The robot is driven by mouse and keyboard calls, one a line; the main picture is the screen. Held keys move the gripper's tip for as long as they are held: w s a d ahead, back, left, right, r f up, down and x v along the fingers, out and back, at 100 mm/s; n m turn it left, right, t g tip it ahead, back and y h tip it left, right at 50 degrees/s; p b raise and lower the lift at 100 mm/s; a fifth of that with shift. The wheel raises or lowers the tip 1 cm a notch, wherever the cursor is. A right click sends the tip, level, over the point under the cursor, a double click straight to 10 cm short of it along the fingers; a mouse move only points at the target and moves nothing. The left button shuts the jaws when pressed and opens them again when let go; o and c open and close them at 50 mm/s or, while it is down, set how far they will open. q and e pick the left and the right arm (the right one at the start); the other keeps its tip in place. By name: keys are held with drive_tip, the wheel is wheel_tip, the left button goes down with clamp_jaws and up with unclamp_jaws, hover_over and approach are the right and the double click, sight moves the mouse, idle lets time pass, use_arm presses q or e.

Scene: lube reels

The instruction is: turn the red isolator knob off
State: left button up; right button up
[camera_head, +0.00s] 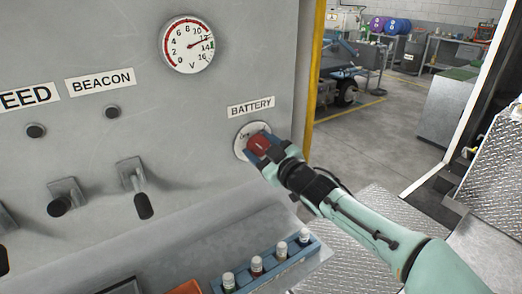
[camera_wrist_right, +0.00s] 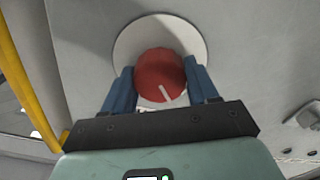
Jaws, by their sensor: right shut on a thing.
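The red isolator knob (camera_head: 259,143) sits on a round pale plate (camera_head: 239,154) on the grey panel, under the BATTERY label (camera_head: 251,107). My right gripper (camera_head: 262,146) is shut on the knob. In the right wrist view the knob (camera_wrist_right: 160,77) shows between the two blue fingers of the gripper (camera_wrist_right: 163,85), one on each side. A white mark on the knob's face points down and slightly right in that view. The plate's lettering is mostly hidden by the gripper and knob. My left gripper is not in view.
A voltage gauge (camera_head: 187,44) is above left of the knob. Toggle levers (camera_head: 139,191) stick out of the panel to the left. A blue rack (camera_head: 265,271) with several small bottles lies below. A yellow post (camera_head: 315,75) edges the panel; open workshop floor is beyond.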

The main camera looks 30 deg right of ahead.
drive_tip(key=shift+n, duration=0.5)
drive_tip(key=o, duration=1)
drive_tip(key=shift+o, duration=0.2)
drive_tip(key=s+d, duration=0.1)
drive_tip(key=s, duration=1.2)
drive_tip(key=shift+s, duration=0.2)
